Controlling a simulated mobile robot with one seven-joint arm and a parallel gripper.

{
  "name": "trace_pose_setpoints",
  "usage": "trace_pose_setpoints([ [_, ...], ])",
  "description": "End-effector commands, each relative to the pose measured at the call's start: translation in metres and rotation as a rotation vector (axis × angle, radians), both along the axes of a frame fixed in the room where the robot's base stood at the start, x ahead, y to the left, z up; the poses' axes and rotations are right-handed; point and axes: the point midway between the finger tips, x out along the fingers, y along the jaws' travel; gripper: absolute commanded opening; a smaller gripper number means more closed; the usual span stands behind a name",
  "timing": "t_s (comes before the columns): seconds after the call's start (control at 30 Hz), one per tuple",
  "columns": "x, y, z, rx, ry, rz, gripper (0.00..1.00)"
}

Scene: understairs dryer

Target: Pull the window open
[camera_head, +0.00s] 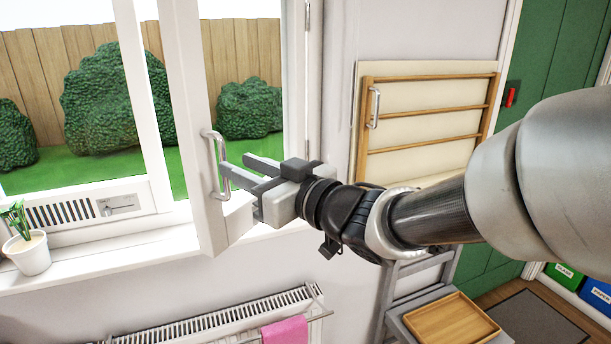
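The window sash (186,100) is a white-framed pane standing ajar, its lower free corner swung inward over the sill. A silver bar handle (213,165) is fixed upright on its left stile. My gripper (234,163) reaches in from the right at handle height. Its two grey fingers are apart with a gap between them. The nearer fingertip overlaps the right side of the handle in the picture; I cannot tell if it touches. The farther finger is to the right of the handle, in front of the glass. Nothing shows between the fingers.
A potted plant (28,253) stands on the white sill (110,262) at left. Below are a radiator (215,318) and a pink cloth (285,331). A folded wooden rack (425,115) with a handle hangs on the right wall. A wooden tray (450,322) sits lower right.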

Motion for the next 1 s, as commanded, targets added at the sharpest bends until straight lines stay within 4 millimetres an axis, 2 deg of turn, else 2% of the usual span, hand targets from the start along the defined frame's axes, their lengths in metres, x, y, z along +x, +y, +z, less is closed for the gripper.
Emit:
trace_pose_setpoints([
  [0.03, -0.008, -0.012, 0.002, 0.001, -0.003, -0.005, 0.29],
  [0.2, -0.035, -0.044, 0.002, 0.001, -0.002, -0.005, 0.29],
  [0.4, -0.060, -0.073, -0.004, 0.001, -0.006, -0.002, 0.29],
  [0.63, -0.072, -0.087, -0.001, -0.001, -0.002, -0.001, 0.29],
  [1.0, -0.071, -0.089, 0.001, -0.001, 0.000, -0.008, 0.29],
])
